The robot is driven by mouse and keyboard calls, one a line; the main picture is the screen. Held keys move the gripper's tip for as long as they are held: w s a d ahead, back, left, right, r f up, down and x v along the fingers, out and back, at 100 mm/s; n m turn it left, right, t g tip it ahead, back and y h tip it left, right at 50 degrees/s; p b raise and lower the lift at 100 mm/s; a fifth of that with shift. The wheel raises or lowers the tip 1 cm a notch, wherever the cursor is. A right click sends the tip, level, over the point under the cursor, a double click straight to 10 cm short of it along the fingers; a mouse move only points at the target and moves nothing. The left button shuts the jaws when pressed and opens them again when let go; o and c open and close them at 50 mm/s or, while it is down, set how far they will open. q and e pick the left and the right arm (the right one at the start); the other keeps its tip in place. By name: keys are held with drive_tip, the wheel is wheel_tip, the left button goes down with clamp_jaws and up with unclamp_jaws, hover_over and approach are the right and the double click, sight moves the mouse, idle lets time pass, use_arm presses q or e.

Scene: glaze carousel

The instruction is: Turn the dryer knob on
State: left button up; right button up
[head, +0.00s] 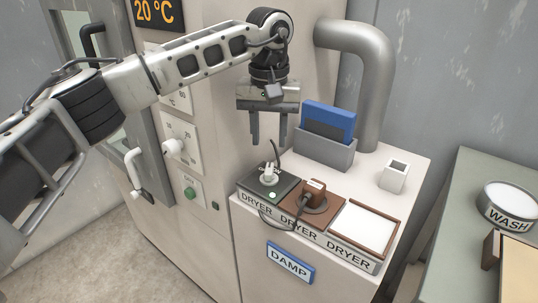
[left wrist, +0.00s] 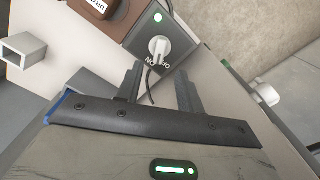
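The white dryer knob (head: 268,178) stands on a dark square panel (head: 288,187) at the left end of a row labelled DRYER. It also shows in the left wrist view (left wrist: 159,48), with lettering beside it that I can only partly read. A small light on the panel (left wrist: 158,17) glows green. My left gripper (head: 268,143) hangs above the knob, fingers pointing down, apart and empty; they do not touch the knob. In the left wrist view its two fingers (left wrist: 160,82) are spread, with the knob beyond their tips. My right gripper is not in view.
A brown panel with a brown plug (head: 314,190) and a white square panel (head: 364,229) sit beside the knob. A dark cord rises near it. Behind are a grey holder (head: 324,152) with a blue item and a thick pipe (head: 375,80). A cabinet with another knob (head: 173,147) stands left.

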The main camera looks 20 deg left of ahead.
use_arm(q)
wheel_tip(320, 180, up, 9)
drive_tip(key=shift+f, duration=0.15)
idle(0.4)
